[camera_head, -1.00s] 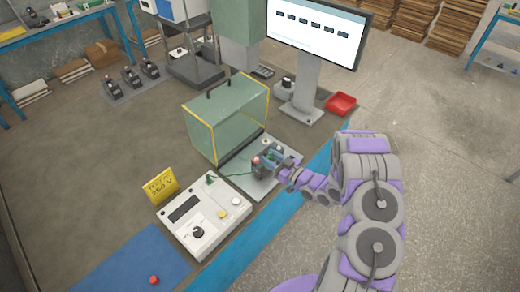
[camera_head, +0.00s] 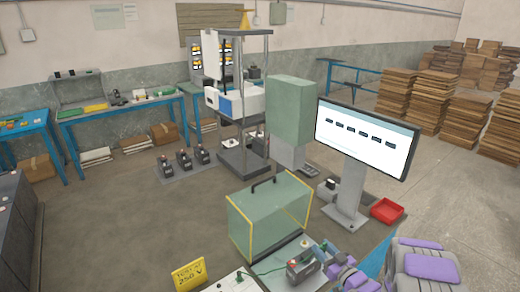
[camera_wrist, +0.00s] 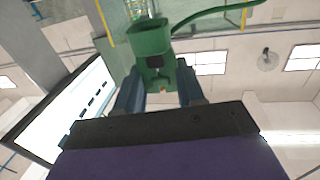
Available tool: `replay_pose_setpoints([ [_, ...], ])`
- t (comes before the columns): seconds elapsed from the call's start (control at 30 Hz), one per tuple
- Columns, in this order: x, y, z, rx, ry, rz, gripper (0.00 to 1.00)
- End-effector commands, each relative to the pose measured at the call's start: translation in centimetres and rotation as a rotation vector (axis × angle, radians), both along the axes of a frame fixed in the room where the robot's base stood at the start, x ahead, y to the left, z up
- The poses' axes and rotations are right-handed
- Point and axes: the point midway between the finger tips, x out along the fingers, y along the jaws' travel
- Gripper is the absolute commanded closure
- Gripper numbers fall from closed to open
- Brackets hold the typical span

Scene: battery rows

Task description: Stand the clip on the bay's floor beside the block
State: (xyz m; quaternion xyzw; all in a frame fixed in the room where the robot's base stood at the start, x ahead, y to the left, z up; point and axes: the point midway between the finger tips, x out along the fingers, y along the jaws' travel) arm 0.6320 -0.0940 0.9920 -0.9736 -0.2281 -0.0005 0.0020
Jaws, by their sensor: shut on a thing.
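My gripper (camera_wrist: 160,95) is shut on the green clip (camera_wrist: 152,62), which has a green cable (camera_wrist: 215,10) running off to the upper right in the wrist view. In the head view my gripper (camera_head: 328,257) is near the bottom edge, beside the dark grey block (camera_head: 302,271). The clip is too small there to make out clearly. The block stands on the bay's light floor plate (camera_head: 272,283), in front of the green see-through cover (camera_head: 268,215) with yellow edges. Whether the clip touches the plate or block cannot be told.
The yellow test sign (camera_head: 189,274) and part of a white control box (camera_head: 235,282) are at the lower left of the bay. A monitor on a stand (camera_head: 352,185) and a red tray (camera_head: 387,211) stand behind my arm.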

Motion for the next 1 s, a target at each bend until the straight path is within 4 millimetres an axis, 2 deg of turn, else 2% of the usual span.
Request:
replay_pose_setpoints([
  [0.03, 1.5, 0.3, 1.7, -0.003, -0.007, -0.025, 0.94],
  [0.2, 5.3, 0.5, 6.9, 0.000, -0.007, -0.136, 0.94],
  [0.43, 8.6, 1.7, 14.2, 0.004, -0.008, -0.275, 0.94],
  [0.6, 9.6, 3.6, 19.4, 0.004, -0.003, -0.361, 0.94],
  [0.8, 9.5, 6.5, 24.6, 0.005, -0.004, -0.430, 0.94],
  [1.0, 8.9, 8.5, 26.8, 0.001, 0.004, -0.455, 0.94],
])
